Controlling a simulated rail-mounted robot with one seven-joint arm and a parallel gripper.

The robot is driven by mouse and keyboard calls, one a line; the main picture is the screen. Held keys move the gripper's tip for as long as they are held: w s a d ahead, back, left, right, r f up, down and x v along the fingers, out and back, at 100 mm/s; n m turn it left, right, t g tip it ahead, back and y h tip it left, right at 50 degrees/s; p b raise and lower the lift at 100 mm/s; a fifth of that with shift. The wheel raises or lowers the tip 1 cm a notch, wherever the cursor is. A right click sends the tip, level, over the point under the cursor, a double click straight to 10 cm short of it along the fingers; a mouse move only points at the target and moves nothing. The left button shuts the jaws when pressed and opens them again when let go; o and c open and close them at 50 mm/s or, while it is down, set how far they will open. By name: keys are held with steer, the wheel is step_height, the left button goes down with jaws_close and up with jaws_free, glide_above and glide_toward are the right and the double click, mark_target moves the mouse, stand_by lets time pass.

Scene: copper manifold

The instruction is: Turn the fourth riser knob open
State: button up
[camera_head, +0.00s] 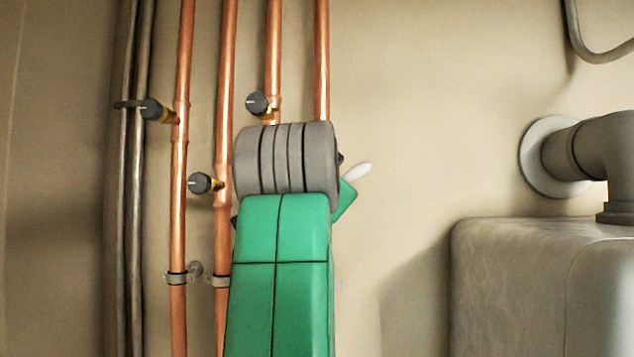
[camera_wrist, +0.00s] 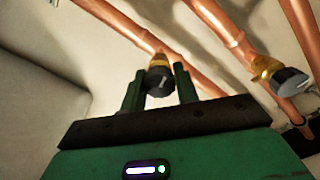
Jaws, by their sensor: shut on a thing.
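Several copper risers run up the wall. The fourth riser (camera_head: 321,60), the rightmost, passes behind my arm in the head view, which hides its knob. In the wrist view, a dark round knob (camera_wrist: 160,82) with a brass stem (camera_wrist: 158,61) sits on a copper pipe between the two green fingers of my gripper (camera_wrist: 160,70). My gripper is shut on this knob. A pale pointer mark shows on its face, near upright in the picture. In the head view my gripper's fingers are hidden behind my arm.
Other dark knobs sit on the first riser (camera_head: 152,110), second riser (camera_head: 200,183) and third riser (camera_head: 258,103). A neighbouring knob (camera_wrist: 290,81) shows right of my gripper. A grey tank (camera_head: 540,285) and pipe elbow (camera_head: 590,150) stand right; bare wall lies between.

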steer(key=n, duration=0.4)
steer(key=shift+r+n, duration=0.1)
steer(key=shift+n, duration=0.2)
steer(key=n, duration=1.1)
steer(key=shift+s+a+n, duration=0.1)
steer(key=shift+a+n, duration=0.05)
steer(key=shift+n, duration=2.35)
steer(key=o, duration=1)
steer(key=shift+c, duration=0.2)
steer(key=s+b, duration=0.4)
steer(key=s, duration=0.3)
steer(key=shift+s+a, duration=0.35)
steer(key=shift+a, duration=0.05)
